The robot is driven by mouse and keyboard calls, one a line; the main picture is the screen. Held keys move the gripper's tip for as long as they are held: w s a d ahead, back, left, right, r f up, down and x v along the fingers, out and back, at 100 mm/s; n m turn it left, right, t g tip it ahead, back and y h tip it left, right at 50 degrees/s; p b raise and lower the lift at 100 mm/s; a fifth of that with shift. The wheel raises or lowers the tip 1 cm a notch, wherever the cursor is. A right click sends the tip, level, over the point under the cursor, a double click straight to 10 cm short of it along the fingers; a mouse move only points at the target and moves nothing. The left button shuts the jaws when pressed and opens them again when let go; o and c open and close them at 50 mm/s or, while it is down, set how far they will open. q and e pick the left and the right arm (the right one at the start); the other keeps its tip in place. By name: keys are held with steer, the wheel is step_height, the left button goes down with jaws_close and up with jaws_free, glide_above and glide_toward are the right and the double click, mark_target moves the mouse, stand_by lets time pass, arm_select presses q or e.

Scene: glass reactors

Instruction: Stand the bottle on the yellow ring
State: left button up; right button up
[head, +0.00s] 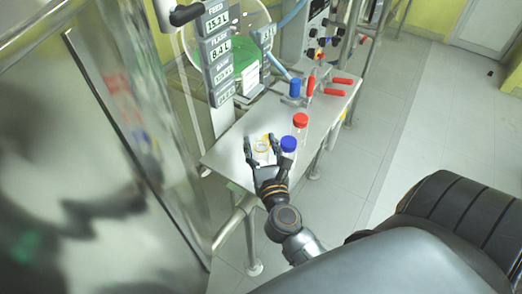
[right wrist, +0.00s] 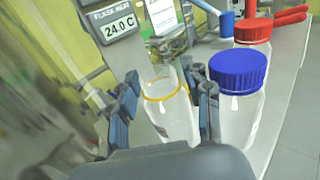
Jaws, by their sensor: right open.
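A clear, whitish bottle (right wrist: 175,118) stands upright on the steel table between the spread fingers of my right gripper (right wrist: 166,98). A yellow-orange ring (right wrist: 166,89) shows at its upper part; I cannot tell whether it is on the bottle or seen through it. The ring also shows in the head view (head: 262,147). My right gripper (head: 260,141) is open there, near the table's front edge, with gaps between its fingers and the bottle in the wrist view. My left gripper is not in view.
A blue-capped bottle (right wrist: 239,100) stands close to my right finger, with a red-capped bottle (right wrist: 252,32) behind it. Red-handled items (head: 340,85) and a blue-topped item (head: 295,88) are farther along the table (head: 225,160). Display panels (head: 220,70) rise at the back left.

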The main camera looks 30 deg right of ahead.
steer(key=c, duration=0.9)
jaws_close()
steer(key=shift+r, duration=0.15)
